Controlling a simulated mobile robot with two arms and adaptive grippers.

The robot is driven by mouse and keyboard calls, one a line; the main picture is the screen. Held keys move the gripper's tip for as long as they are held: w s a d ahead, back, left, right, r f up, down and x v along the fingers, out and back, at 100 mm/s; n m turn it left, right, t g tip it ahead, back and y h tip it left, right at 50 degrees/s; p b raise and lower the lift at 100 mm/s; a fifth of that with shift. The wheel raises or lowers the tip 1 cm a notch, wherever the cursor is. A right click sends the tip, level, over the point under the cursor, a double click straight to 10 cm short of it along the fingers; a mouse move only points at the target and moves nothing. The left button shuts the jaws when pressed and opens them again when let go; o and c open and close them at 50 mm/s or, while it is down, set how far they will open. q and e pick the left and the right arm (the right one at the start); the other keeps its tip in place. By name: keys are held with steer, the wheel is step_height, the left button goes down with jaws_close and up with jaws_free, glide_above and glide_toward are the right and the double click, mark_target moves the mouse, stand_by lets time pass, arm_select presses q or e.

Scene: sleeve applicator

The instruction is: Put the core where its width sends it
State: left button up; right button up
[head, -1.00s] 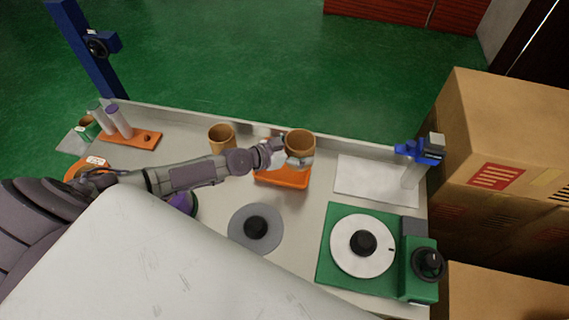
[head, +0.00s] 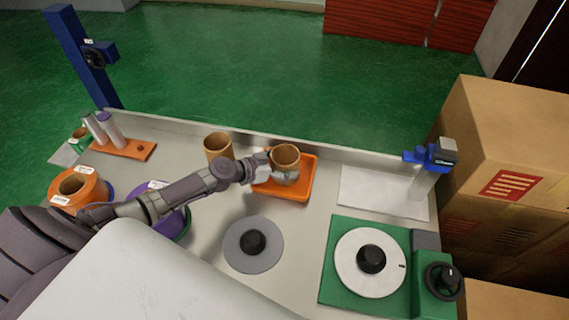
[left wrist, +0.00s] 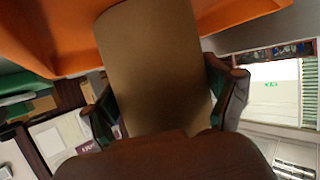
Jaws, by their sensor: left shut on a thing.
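A brown cardboard core (head: 285,158) stands roughly upright at the orange tray (head: 305,188), over its left and middle part. My left gripper (head: 275,173) is shut on this core from its left side. In the left wrist view the core (left wrist: 155,60) sits between the two fingers, with the orange tray (left wrist: 60,35) behind it. I cannot tell whether the core's bottom touches the tray. A second brown core (head: 218,147) stands on the table left of the tray. My right gripper is not in view.
An orange bin (head: 92,184) and a purple bin (head: 171,222) stand at the left, partly behind my arm. A grey disc (head: 253,256), a green turntable unit (head: 335,285), a white sheet (head: 375,195) and a blue gauge (head: 428,156) share the table. Cartons (head: 515,135) stand right.

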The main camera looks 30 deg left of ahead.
arm_select(q)
steer(key=shift+f+b, duration=0.2)
steer(key=shift+b, duration=0.1)
steer(key=o, duration=1)
steer(key=shift+c, duration=0.2)
steer(key=shift+r, duration=0.2)
steer(key=shift+s+a, duration=0.15)
steer(key=b+v, duration=0.3)
steer(key=v, duration=0.7)
steer(key=shift+s, duration=0.3)
steer(key=shift+s+a+r, duration=0.25)
steer(key=shift+s+r, duration=0.15)
